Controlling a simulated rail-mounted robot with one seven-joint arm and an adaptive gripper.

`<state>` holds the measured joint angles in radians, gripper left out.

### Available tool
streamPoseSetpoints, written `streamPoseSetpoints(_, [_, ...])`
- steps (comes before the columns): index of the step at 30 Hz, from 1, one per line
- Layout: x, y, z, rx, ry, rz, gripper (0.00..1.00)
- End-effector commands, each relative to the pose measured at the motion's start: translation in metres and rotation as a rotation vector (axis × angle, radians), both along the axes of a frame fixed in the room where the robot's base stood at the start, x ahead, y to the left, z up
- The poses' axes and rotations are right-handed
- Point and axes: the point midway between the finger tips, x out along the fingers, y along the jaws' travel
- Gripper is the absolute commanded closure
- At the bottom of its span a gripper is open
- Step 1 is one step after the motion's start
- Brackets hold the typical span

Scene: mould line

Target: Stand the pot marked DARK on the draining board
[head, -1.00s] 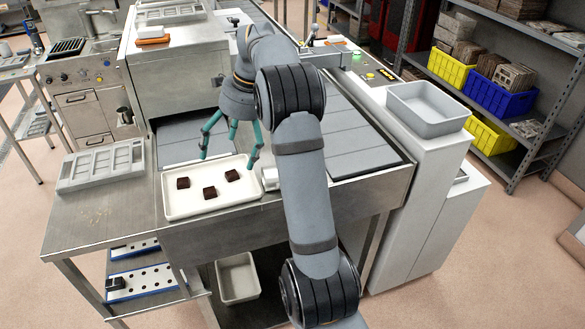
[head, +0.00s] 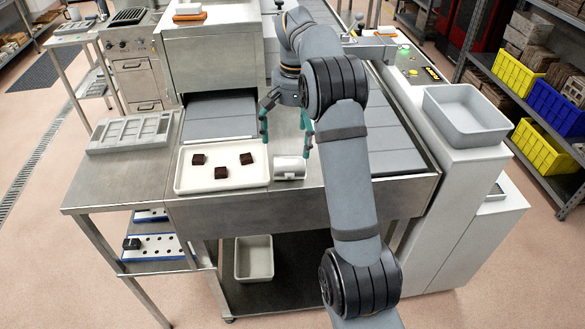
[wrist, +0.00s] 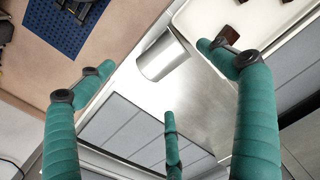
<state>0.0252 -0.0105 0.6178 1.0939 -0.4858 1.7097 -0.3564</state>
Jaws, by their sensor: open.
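A metal pot (head: 290,167) appears to lie on its side on the steel worktop, just right of the white tray (head: 180,172). It also shows in the wrist view (wrist: 162,57); I cannot read any marking on it. My gripper (head: 286,145) is open and empty, teal fingers spread, above and slightly behind the pot. In the wrist view my gripper's fingers (wrist: 155,72) stand apart, with the pot beyond their tips. White perforated boards with blue edges (head: 160,253) sit on the lower shelf at left; I cannot tell whether one is the draining board.
The tray holds three dark brown blocks (head: 221,173). A grey mould (head: 130,133) lies on the left worktop. A grey bin (head: 466,113) stands on the right cabinet. A small black object (head: 131,243) sits on a perforated board. The left worktop's front is clear.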

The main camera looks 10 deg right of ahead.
Motion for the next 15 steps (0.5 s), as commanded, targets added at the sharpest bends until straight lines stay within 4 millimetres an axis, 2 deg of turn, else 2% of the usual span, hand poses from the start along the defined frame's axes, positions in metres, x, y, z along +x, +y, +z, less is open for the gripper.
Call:
streamPoseSetpoints(1, [-0.001, 0.001, -0.012, 0.001, 0.003, -0.001, 0.08])
streamPoseSetpoints(3, [-0.001, 0.001, -0.021, 0.001, 0.004, -0.002, 0.08])
streamPoseSetpoints(11, [0.001, 0.002, -0.042, 0.001, 0.003, -0.003, 0.08])
streamPoseSetpoints(15, [0.004, 0.003, -0.062, 0.001, 0.005, -0.004, 0.08])
